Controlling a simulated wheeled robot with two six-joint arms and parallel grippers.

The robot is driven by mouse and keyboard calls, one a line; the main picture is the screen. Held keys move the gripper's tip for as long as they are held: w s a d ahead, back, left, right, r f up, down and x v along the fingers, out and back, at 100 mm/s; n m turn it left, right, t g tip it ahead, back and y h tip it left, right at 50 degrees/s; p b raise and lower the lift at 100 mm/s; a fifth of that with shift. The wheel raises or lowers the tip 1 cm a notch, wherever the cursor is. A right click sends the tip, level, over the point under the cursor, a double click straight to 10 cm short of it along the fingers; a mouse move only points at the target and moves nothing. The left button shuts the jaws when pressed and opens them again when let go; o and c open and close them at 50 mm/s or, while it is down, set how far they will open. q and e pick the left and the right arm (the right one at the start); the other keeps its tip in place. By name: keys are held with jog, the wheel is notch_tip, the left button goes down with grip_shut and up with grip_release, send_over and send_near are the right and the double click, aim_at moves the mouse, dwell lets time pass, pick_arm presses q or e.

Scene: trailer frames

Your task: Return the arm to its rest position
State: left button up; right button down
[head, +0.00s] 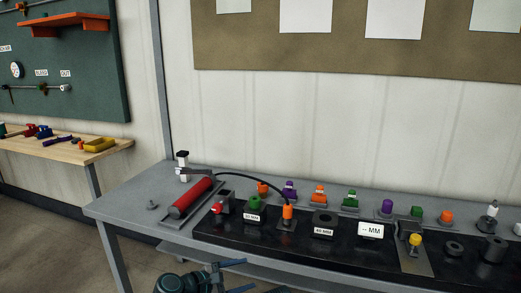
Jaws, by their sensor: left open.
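My left gripper (240,276) shows at the bottom edge of the head view, left of the middle. Its dark, bluish fingers are spread apart and point right, and nothing shows between them. My left arm (178,284) enters beside it and is cut off by the bottom edge. The gripper appears in front of the grey workbench (130,205), apart from the objects on it. My right gripper is not in view.
The workbench carries a red cylinder (192,197), a black fixture board (290,247) and several coloured parts. A wooden side table (60,152) with tools stands at the left. Open floor (40,245) shows at the lower left.

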pick_arm(q)
jog(key=s+a+f+m+g+y, duration=0.3)
jog(key=s+f+m+g+y, duration=0.2)
jog(key=f+m, duration=0.55)
jog(key=s+a+f+m+g+y, duration=0.3)
jog(key=s+a+m+y, duration=0.25)
jog(key=a+m, duration=0.3)
jog(key=s+d+r+m+p, duration=0.1)
jog(key=d+r+p, duration=0.2)
jog(key=r+p, duration=0.4)
jog(key=s+d+r+m+y+p, duration=0.1)
jog(key=d+r+p, duration=0.3)
jog(key=r+p, duration=0.4)
jog(key=s+d+r+m+g+p, duration=0.1)
jog(key=s+d+r+p, duration=0.2)
jog(key=r+p, duration=0.4)
jog(key=shift+s+d+r+p, duration=0.2)
jog(key=shift+d+p, duration=0.1)
jog(key=shift+p, duration=0.25)
